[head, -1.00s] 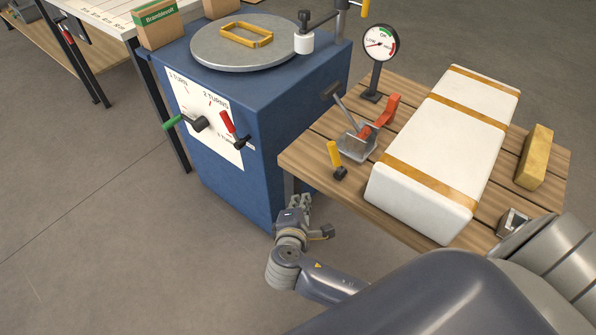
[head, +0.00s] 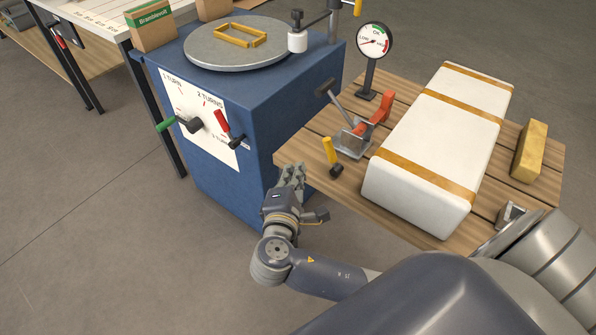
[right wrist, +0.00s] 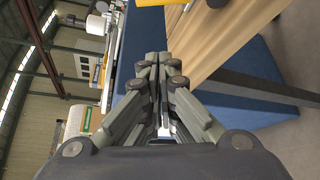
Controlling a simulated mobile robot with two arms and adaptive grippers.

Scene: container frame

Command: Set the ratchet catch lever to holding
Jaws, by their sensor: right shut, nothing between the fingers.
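A small lever with a yellow handle (head: 328,150) stands on a dark pivot at the front left of the wooden table; it leans slightly left. Behind it is a metal ratchet (head: 352,143) with a red handle (head: 378,112) and a grey bar slanting up left. I cannot tell from any label which of these is the catch lever. My right gripper (head: 291,172) is shut and empty, just off the table's front left corner, left of and below the yellow handle, apart from it. Its closed fingers show in the right wrist view (right wrist: 160,75). My left gripper is not in view.
The wooden table (head: 300,155) carries a white strapped bale (head: 425,150), a gauge (head: 374,40) and a yellow block (head: 530,150). A blue cabinet (head: 285,115) with a dial panel and turntable (head: 205,50) stands left.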

